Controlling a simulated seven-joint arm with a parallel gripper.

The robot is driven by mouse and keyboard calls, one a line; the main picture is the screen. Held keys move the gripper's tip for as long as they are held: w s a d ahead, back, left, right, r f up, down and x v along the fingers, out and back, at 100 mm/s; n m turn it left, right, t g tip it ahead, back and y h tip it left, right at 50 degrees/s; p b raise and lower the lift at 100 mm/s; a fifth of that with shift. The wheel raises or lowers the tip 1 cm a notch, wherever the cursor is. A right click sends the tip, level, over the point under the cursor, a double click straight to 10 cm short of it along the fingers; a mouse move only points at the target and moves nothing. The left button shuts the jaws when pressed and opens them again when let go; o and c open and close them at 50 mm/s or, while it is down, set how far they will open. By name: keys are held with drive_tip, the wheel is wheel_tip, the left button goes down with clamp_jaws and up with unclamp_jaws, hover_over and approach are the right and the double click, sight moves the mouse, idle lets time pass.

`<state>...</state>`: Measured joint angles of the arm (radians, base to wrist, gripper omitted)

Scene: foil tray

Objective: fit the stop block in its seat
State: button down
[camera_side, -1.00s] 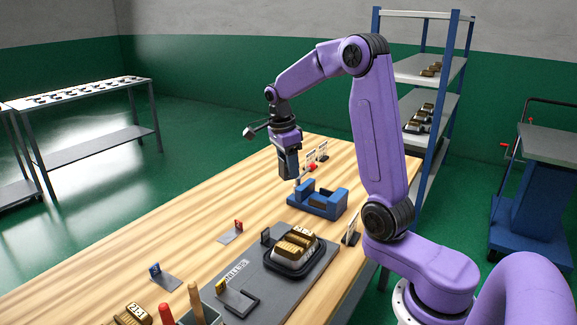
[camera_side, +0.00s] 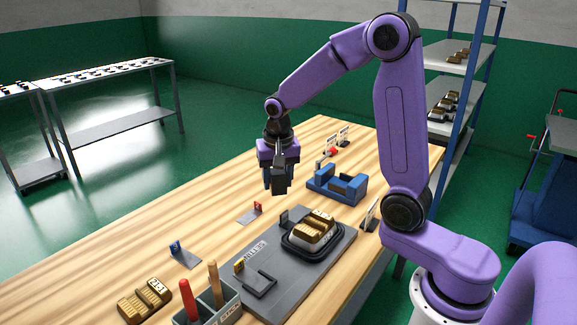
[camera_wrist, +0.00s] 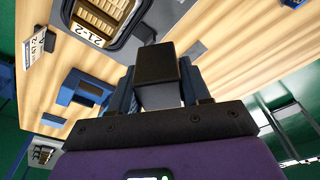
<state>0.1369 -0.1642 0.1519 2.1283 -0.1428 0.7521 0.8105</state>
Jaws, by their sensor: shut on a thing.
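My gripper (camera_side: 279,186) is shut on a dark stop block (camera_side: 280,179), held in the air above the table, between the blue fixture and the grey plate. In the wrist view the block (camera_wrist: 157,64) sits between the blue fingers and hides what lies behind it. The grey setting plate (camera_side: 288,276) lies nearer the side camera. It carries a dark tray (camera_side: 311,255) holding a gold ribbed piece (camera_side: 313,228), a small dark upright (camera_side: 284,217) and a dark U-shaped bracket (camera_side: 262,284). I cannot tell which feature is the seat.
A blue fixture (camera_side: 337,186) stands at the back right of the plate. Small tags with red (camera_side: 257,207) and blue (camera_side: 176,248) tops stand to the left. A grey bin (camera_side: 218,306) with handled tools and a gold piece (camera_side: 144,299) are in front. Bare wood lies left of the plate.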

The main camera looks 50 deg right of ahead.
drive_tip(key=s+a+f+n+y, duration=0.1)
drive_tip(key=s+a+f+n, duration=0.1)
drive_tip(key=a+n, duration=0.6)
drive_tip(key=s+a+f+n+g+y, duration=0.1)
drive_tip(key=s+a+n, duration=0.4)
drive_tip(key=n, duration=1.2)
drive_tip(key=a+f+y, duration=0.1)
drive_tip(key=a+f, duration=0.1)
drive_tip(key=a, duration=0.1)
drive_tip(key=shift+a+n, duration=0.35)
drive_tip(key=shift+n, duration=0.05)
drive_tip(key=shift+f, duration=3.7)
drive_tip(key=shift+f, duration=0.55)
drive_tip(key=c, duration=0.8)
unclamp_jaws()
drive_tip(key=shift+s, duration=0.1)
drive_tip(key=shift+o, duration=0.2)
drive_tip(key=shift+r, duration=0.1)
drive_tip(key=shift+r, duration=2.15)
